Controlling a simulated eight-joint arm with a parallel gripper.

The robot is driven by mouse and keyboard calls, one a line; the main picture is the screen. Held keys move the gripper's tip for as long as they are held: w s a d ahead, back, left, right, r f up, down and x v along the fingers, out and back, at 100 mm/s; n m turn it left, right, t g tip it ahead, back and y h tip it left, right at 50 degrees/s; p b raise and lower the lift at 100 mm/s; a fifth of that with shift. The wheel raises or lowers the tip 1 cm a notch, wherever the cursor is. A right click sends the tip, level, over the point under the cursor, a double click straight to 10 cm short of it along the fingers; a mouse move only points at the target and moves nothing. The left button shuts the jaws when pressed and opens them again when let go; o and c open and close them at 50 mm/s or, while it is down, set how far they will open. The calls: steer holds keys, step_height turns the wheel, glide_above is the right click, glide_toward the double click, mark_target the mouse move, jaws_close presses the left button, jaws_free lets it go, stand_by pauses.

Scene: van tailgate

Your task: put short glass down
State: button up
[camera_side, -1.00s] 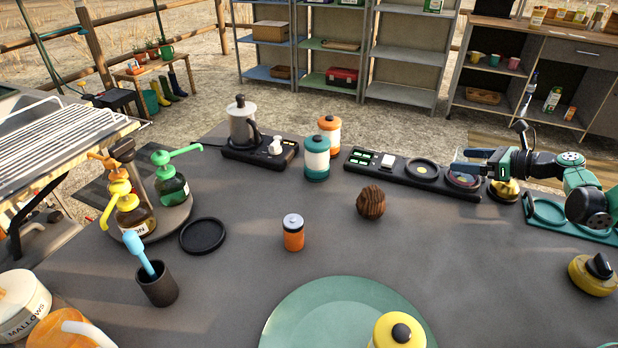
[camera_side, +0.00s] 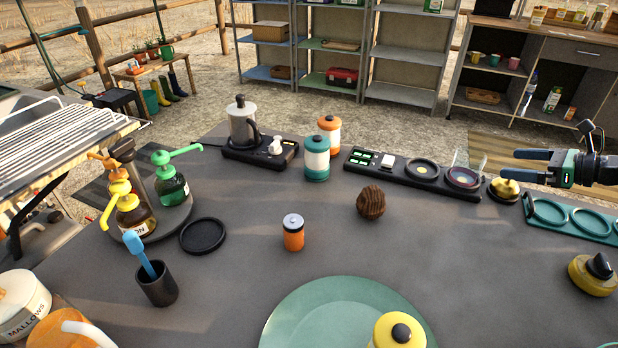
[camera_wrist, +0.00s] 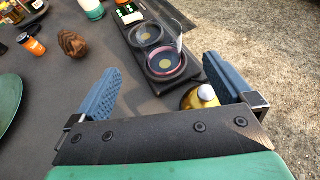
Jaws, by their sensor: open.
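The short glass (camera_side: 465,170) is clear and stands upright in the right-end ring of a long black tray (camera_side: 405,180). It also shows in the wrist view (camera_wrist: 167,52), over a dark ring with a reddish edge and a yellow centre. My gripper (camera_side: 515,164) is to the right of the glass, with its two blue fingers spread and nothing between them. In the wrist view my fingers (camera_wrist: 160,72) are apart, and the glass stands ahead of them, not touched.
A yellow-and-black knobbed object (camera_side: 503,189) sits just right of the tray, below my fingers. A teal tray with rings (camera_side: 572,220) lies at the right edge. A brown ribbed ball (camera_side: 371,202) and an orange canister (camera_side: 293,233) stand on the open grey table.

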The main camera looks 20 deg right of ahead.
steer(key=s+a+r+n+g+h, duration=0.2)
steer(key=a+n, duration=0.7)
steer(key=n, duration=0.6)
steer(key=s+a+r+n+g+h, duration=0.3)
steer(key=a+n, duration=0.7)
steer(key=n, duration=0.6)
steer(key=shift+a+r, duration=0.25)
steer(key=shift+r, duration=0.05)
